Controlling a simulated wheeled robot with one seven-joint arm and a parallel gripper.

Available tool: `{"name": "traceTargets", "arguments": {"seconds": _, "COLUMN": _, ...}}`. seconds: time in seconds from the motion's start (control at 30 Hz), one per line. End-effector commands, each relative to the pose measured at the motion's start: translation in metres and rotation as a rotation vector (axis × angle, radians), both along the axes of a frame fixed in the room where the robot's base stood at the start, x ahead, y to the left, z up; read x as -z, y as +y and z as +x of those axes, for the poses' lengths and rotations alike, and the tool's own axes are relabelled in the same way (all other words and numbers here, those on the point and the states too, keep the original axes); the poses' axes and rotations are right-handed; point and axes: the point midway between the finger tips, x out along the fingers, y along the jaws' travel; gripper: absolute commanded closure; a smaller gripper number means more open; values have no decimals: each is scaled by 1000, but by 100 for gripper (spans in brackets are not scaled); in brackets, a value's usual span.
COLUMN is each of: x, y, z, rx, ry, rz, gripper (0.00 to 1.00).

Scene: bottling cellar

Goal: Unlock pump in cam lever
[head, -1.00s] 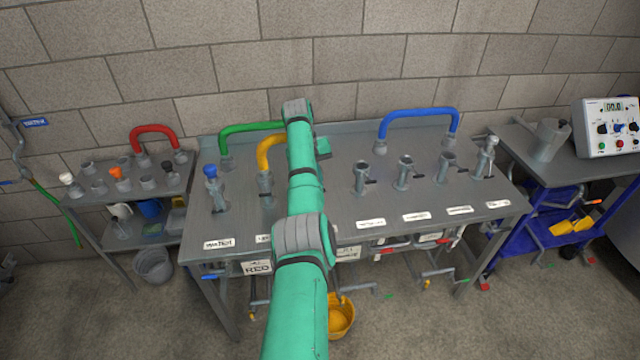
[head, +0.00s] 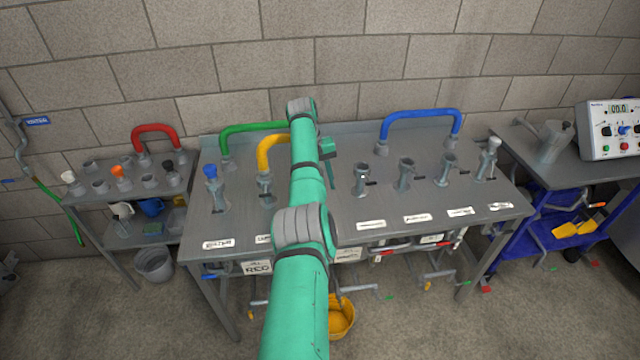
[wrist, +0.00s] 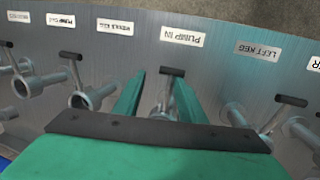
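The pump in coupling shows in the wrist view below its white PUMP IN label (wrist: 184,37). Its cam lever (wrist: 172,71) is a short black bar on a thin grey stem. My gripper (wrist: 160,78) is open, with one green finger on each side of the lever's stem. The fingers look apart from the lever, though the depth is hard to judge. The lower part of the coupling is hidden by my gripper. In the head view my gripper (head: 331,182) points down over the bench, and my arm hides the pump in coupling.
The grey bench (head: 440,222) carries several similar couplings. The left keg lever (wrist: 291,101) and the middle keg lever (wrist: 109,59) flank my gripper. Yellow (head: 264,150), green (head: 250,128) and blue (head: 420,113) hoses arch at the back. A yellow bucket (head: 341,322) is below.

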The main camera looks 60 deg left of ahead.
Motion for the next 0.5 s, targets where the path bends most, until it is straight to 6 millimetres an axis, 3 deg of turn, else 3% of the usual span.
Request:
{"name": "traceTargets", "arguments": {"seconds": 0.07, "x": 5, "y": -2, "z": -10, "rx": -6, "ry": 22, "rz": -20, "gripper": 52}}
{"name": "traceTargets", "arguments": {"seconds": 0.5, "x": 5, "y": 1, "z": -13, "rx": -11, "ry": 25, "rz": -16, "gripper": 52}}
